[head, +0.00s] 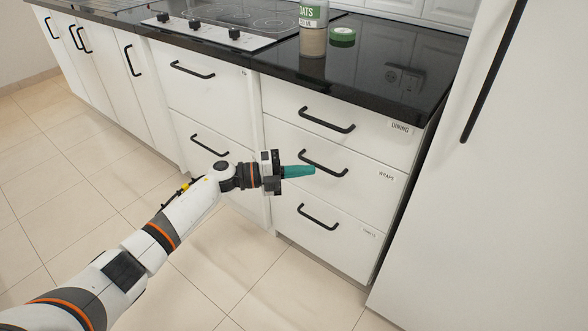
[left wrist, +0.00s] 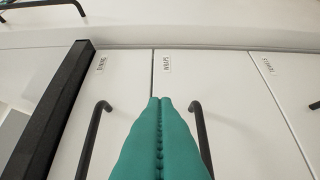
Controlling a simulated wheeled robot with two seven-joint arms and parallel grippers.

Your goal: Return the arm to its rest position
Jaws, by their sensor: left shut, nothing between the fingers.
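My left arm (head: 190,205) reaches in from the lower left in the head view. Its left gripper (head: 312,171) has teal fingers that are shut with nothing between them. The fingers point right, in front of the drawer stack, and overlap the middle drawer's handle in the picture. Whether they touch the drawer front cannot be told. In the left wrist view the teal fingers (left wrist: 160,100) lie together along their full length, between two black handles. My right gripper is not in view.
White drawers labelled DINING (head: 295,107), WRAPS and a third label are closed below a black countertop (head: 385,60). An oats jar (head: 313,40) and green lid (head: 342,36) stand on it, right of the cooktop (head: 240,18). A tall white fridge (head: 500,180) stands at right. The tiled floor (head: 60,190) is clear.

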